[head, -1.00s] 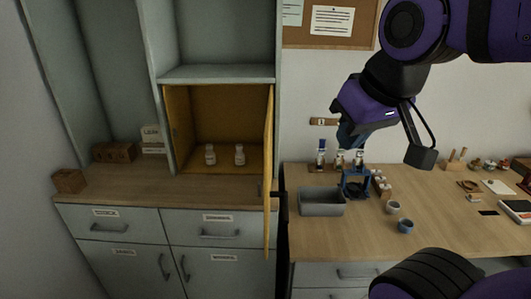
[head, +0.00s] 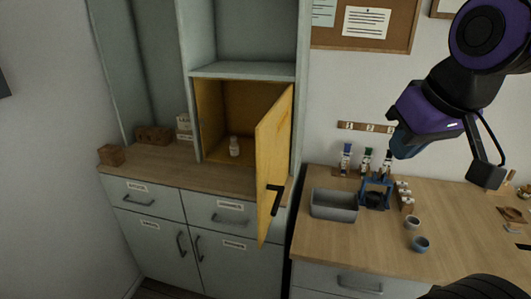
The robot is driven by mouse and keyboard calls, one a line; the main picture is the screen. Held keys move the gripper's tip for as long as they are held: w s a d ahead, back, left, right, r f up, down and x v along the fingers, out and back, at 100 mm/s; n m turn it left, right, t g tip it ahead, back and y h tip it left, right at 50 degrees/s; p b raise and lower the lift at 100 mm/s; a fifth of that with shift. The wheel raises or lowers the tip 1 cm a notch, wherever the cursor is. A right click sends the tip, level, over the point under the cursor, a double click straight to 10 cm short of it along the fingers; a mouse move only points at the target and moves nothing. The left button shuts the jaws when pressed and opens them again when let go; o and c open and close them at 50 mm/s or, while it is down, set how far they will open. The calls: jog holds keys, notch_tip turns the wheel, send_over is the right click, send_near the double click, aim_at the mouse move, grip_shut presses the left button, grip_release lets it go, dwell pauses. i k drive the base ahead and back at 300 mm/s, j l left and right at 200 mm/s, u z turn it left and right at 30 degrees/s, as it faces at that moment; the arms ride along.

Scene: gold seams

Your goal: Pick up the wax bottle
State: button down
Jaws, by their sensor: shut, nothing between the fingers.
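A small pale bottle (head: 234,147) stands upright inside the yellow-lined cupboard compartment (head: 210,122) at centre left. Its label is too small to read, so I cannot tell if it is the wax bottle. Several small bottles with blue, green and black caps (head: 366,160) stand in a row on the bench at the back; their labels are also unreadable. My gripper (head: 399,148) is shut and empty. In the picture it is just right of the capped bottles and far to the right of the cupboard.
The yellow cupboard door (head: 273,165) stands open and covers the right part of the opening. A grey tray (head: 334,205), a blue stand (head: 375,192) and two small cups (head: 420,243) are on the bench. A wooden box (head: 111,155) sits on the left counter.

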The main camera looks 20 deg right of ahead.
aim_at(234, 147)
jog(key=i+j+z, duration=0.15)
jog(key=j, duration=0.35)
jog(key=i+j+z, duration=0.2)
jog(key=j, duration=0.35)
jog(key=j+z, duration=0.15)
jog(key=j, duration=0.35)
jog(key=k, duration=0.05)
